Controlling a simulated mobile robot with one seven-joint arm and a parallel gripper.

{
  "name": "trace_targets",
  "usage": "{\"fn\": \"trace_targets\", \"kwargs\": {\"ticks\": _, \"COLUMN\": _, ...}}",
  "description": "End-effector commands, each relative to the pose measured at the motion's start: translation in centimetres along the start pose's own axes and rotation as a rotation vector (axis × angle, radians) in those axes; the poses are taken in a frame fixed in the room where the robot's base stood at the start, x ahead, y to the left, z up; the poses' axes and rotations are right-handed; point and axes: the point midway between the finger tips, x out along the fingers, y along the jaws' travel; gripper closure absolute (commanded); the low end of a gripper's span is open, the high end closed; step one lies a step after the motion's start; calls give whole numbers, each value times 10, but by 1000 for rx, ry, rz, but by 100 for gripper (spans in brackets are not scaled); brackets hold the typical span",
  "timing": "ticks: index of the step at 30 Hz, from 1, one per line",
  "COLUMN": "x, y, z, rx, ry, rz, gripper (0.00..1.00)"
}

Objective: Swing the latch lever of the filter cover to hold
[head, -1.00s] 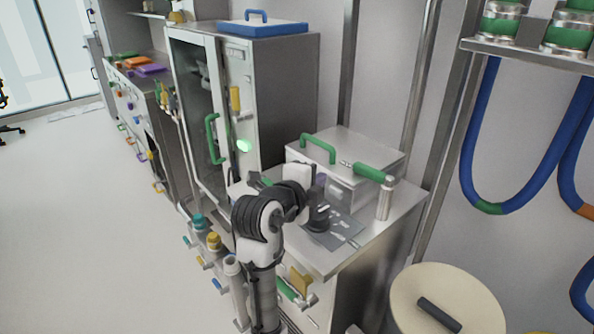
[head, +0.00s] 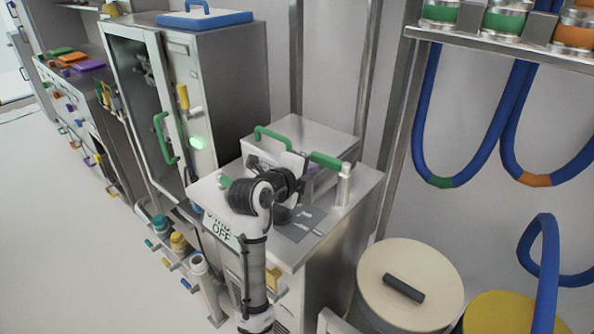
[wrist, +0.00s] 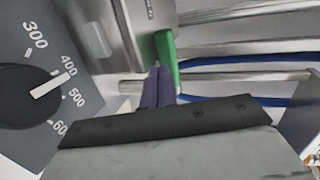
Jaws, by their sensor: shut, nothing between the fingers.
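A lever with a green grip (head: 326,160) sits on top of an upright steel post (head: 344,185) at the front right of a steel box. I take it for the latch lever. In the wrist view the green grip (wrist: 166,52) is just beyond the purple fingertips of my gripper (wrist: 158,72). The fingers are together with nothing between them. I cannot tell whether they touch the grip. In the head view my wrist hides most of the gripper. The steel box (head: 318,132) has a green handle (head: 272,137) on its lid and may be the filter cover.
A dial (wrist: 25,97) with numbers from 300 up is close on the left of the wrist view. A glass-doored cabinet (head: 225,90) stands to the left. A round cream lid (head: 420,270) is at lower right. Blue hoses (head: 425,120) hang on the right.

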Motion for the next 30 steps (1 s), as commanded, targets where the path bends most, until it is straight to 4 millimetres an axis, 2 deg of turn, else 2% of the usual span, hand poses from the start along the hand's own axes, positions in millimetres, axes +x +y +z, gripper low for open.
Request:
{"fn": "trace_targets", "kwargs": {"ticks": 6, "x": 20, "y": -8, "z": 0, "rx": 0, "ry": 0, "rz": 1, "gripper": 100}}
{"fn": "trace_targets", "kwargs": {"ticks": 19, "x": 23, "y": -7, "z": 0, "rx": 1, "ry": -1, "rz": 0, "gripper": 100}}
{"fn": "trace_targets", "kwargs": {"ticks": 30, "x": 39, "y": -13, "z": 5, "rx": 0, "ry": -4, "rz": -2, "gripper": 100}}
